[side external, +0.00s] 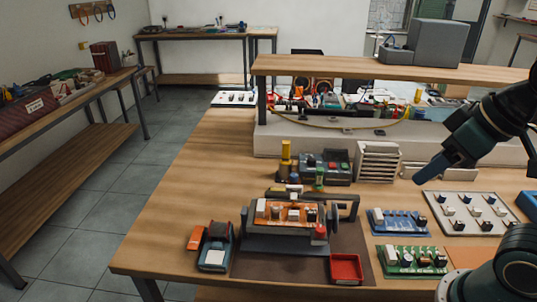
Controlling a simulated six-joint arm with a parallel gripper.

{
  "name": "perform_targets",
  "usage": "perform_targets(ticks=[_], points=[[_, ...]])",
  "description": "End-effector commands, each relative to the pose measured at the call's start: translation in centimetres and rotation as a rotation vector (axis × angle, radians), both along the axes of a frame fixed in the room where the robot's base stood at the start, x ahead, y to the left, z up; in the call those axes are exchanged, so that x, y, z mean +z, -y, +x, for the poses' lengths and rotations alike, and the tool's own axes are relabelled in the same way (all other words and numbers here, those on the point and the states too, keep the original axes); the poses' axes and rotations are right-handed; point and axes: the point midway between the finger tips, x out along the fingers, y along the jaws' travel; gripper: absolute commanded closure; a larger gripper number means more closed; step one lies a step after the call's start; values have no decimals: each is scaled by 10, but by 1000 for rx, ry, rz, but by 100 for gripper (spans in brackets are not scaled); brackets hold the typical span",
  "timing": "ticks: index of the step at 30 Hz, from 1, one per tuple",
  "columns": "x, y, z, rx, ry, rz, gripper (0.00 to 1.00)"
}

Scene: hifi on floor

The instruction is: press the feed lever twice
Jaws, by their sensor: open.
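My gripper (437,167) is at the right, held above the workbench and pointing down and left. Its jaws are open and hold nothing that I can see; the two fingers overlap from this side. No feed lever can be picked out with certainty. A dark grey unit (337,164) with red and green parts stands mid-bench, left of my gripper. A yellow upright post (286,152) stands at its left end. In front, a grey holder (285,243) carries an orange board (288,213), with a red knob (320,232) at its right. My gripper touches none of these.
A slatted white rack (378,161) stands between the grey unit and my gripper. Blue (398,221) and green (412,260) circuit boards and a white tray of small parts (468,213) lie at the right. A red bin (346,268) sits in front. A raised shelf (385,68) spans the back.

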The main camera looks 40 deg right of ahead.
Motion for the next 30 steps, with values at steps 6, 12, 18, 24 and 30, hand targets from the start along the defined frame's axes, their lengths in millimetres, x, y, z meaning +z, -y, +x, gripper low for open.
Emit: perform_targets(ticks=[6, 12, 18, 24, 30], points=[[0, 0, 0, 0, 0, 0, 83], [0, 0, 0, 0, 0, 0, 100], [0, 0, 0, 0, 0, 0, 100], [0, 0, 0, 0, 0, 0, 100], [0, 0, 0, 0, 0, 0, 100]])
